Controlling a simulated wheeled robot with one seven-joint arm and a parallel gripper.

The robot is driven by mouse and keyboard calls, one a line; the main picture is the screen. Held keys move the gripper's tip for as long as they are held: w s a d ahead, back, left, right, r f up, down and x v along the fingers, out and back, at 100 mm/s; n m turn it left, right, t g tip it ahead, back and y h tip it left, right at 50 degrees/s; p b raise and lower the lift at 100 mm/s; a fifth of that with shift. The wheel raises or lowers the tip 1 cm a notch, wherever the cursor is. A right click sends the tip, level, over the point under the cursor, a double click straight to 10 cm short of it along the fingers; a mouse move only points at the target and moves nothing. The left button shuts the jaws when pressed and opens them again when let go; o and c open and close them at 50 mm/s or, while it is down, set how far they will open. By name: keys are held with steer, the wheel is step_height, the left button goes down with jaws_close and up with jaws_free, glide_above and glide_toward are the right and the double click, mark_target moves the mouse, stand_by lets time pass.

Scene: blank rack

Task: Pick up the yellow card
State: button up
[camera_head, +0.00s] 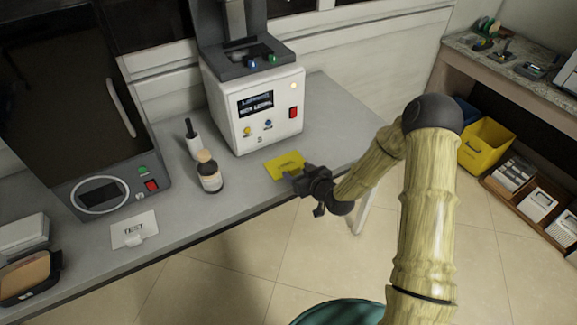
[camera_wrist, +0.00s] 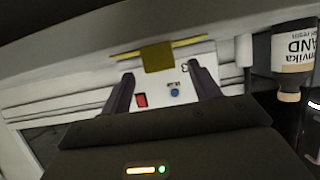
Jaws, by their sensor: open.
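The yellow card (camera_head: 284,164) lies on the grey table in front of the white machine, near the table's front edge. In the wrist view, which looks upside down, the card shows as a thin yellow edge with a broader yellow tab (camera_wrist: 158,57). My gripper (camera_head: 293,177) is at the card's near right side and hides part of that edge. In the wrist view its two dark fingers (camera_wrist: 165,82) are apart, one on each side of the tab's line. The gripper is open and nothing is held. Whether a finger touches the card is unclear.
The white machine (camera_head: 255,105) stands close behind the card. A brown-capped bottle (camera_head: 209,172) and a white bottle (camera_head: 194,140) stand left of it. A white TEST card (camera_head: 134,231) lies further left. A yellow bin (camera_head: 485,146) stands at the right.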

steer(key=shift+x, duration=1.5)
steer(key=c, duration=1.1)
steer(key=shift+o, duration=0.2)
step_height(320, 180, up, 10)
